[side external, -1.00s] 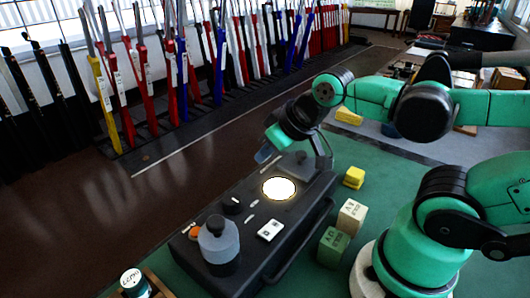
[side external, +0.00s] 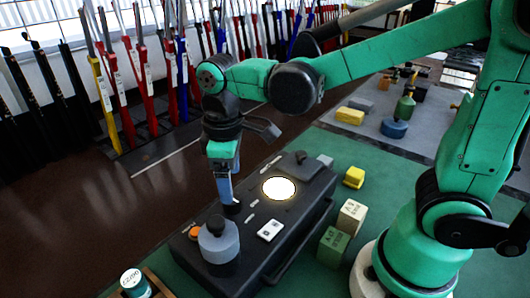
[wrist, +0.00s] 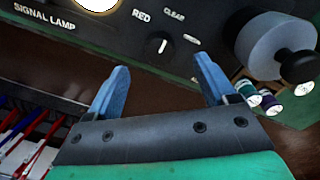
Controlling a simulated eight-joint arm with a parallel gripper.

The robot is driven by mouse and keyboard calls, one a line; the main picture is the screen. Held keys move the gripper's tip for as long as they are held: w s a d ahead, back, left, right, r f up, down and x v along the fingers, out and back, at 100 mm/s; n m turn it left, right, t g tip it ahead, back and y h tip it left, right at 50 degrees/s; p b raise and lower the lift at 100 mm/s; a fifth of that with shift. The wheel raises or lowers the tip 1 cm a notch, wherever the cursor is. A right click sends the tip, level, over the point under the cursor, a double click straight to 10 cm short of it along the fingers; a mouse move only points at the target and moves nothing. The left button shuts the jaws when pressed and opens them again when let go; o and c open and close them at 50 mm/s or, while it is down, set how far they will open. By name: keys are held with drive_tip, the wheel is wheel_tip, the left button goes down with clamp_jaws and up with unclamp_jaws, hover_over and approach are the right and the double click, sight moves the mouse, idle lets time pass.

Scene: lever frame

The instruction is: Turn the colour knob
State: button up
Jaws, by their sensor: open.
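The colour knob (wrist: 157,46) is a small black dial with a pale pointer line on the dark signal lamp box, between the labels RED and CLEAR in the wrist view. In the side view the knob (side external: 232,209) sits just under my fingertips, partly hidden by them. My gripper (side external: 227,198) points down at it with blue fingers. In the wrist view my gripper (wrist: 162,66) is open, one finger to each side of the knob's line, with nothing between them. I cannot tell whether the fingers touch the knob. The round lamp (side external: 279,188) glows white.
A grey cylinder with a black top (side external: 218,245) stands close beside the knob.

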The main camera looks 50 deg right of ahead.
drive_tip(key=shift+d+f, duration=0.15)
drive_tip(key=shift+f, duration=2.45)
clamp_jaws()
